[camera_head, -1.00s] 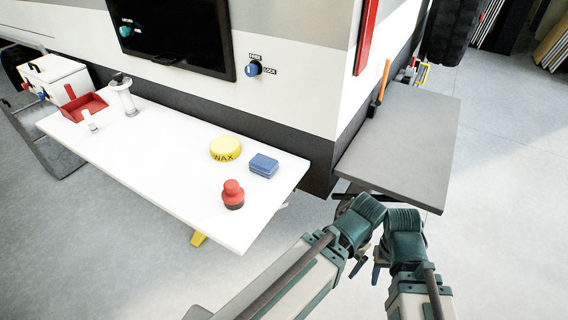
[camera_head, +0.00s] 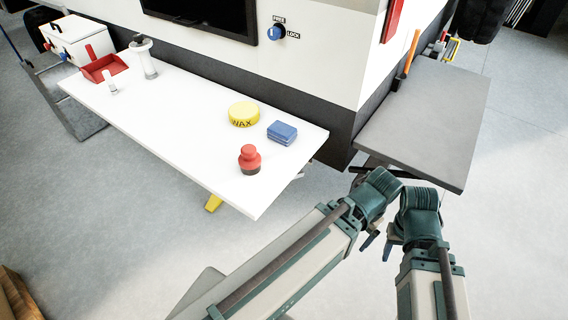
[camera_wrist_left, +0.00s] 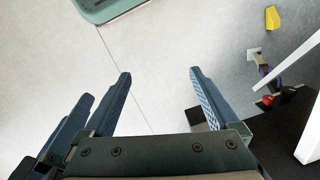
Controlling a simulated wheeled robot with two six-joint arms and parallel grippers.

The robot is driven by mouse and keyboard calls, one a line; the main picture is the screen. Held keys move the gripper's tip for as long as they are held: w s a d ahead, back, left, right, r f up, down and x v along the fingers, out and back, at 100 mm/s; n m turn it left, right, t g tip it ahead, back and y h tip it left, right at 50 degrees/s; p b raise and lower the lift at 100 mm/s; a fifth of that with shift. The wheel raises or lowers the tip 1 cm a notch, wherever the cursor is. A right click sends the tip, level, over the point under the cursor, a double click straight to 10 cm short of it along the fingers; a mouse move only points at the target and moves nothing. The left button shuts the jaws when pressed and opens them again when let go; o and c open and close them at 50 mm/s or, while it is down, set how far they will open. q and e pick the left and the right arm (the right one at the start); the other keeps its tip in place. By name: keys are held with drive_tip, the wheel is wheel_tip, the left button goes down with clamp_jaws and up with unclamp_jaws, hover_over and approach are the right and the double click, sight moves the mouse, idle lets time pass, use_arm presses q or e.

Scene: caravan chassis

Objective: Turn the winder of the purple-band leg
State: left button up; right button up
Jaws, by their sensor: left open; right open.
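The purple-banded leg (camera_wrist_left: 264,74) shows at the right of the left wrist view, slanting beside a white table edge, with a pale foot (camera_wrist_left: 254,53) at one end. A red knob (camera_wrist_left: 267,101) and a dark red knob (camera_wrist_left: 290,94) sit near it; I cannot tell whether either is its winder. My left gripper (camera_wrist_left: 163,84) is open and empty, with the leg to the right of its fingers. In the head view, my right gripper (camera_head: 389,246) is open near the grey shelf's front. The leg is not visible there.
A white table (camera_head: 190,120) holds a red-topped object (camera_head: 249,158), a yellow wax tin (camera_head: 243,114) and a blue block (camera_head: 282,132). A grey shelf (camera_head: 430,115) juts from the caravan, close above my grippers. A yellow piece (camera_head: 213,203) shows below the table.

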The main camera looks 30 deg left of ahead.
use_arm(q)
drive_tip(key=w+a+f+n+t+h+b, duration=0.1)
drive_tip(key=w+a+f+b, duration=0.2)
drive_tip(key=f+b, duration=1.1)
drive_tip(key=w+a+f+n+h+b, duration=0.1)
drive_tip(key=w+a+f+b, duration=0.25)
drive_tip(key=f+b, duration=1.05)
drive_tip(key=w+a+f+n+t+h+b, duration=0.1)
drive_tip(key=w+a+f+b, duration=0.2)
drive_tip(key=f+b, duration=1.1)
drive_tip(key=w+a+r+t+h+b, duration=0.1)
drive_tip(key=w+a+r+t+h, duration=0.1)
drive_tip(key=w+a+t, duration=0.3)
drive_tip(key=w+a+r+t+h+b, duration=0.1)
drive_tip(key=w+a+r+t+h, duration=0.15)
drive_tip(key=w+a, duration=0.4)
drive_tip(key=w+a+r+n+t+y, duration=0.1)
drive_tip(key=a+r+t+y, duration=0.25)
drive_tip(key=a+r, duration=0.6)
drive_tip(key=w+a+r+n+t+y, duration=0.15)
drive_tip(key=a+r+t, duration=0.3)
drive_tip(key=a, duration=0.95)
drive_tip(key=shift+t, duration=0.35)
drive_tip(key=w, duration=1.4)
drive_tip(key=shift+d+f, duration=0.25)
drive_tip(key=shift+d, duration=0.15)
drive_tip(key=shift+c, duration=0.3)
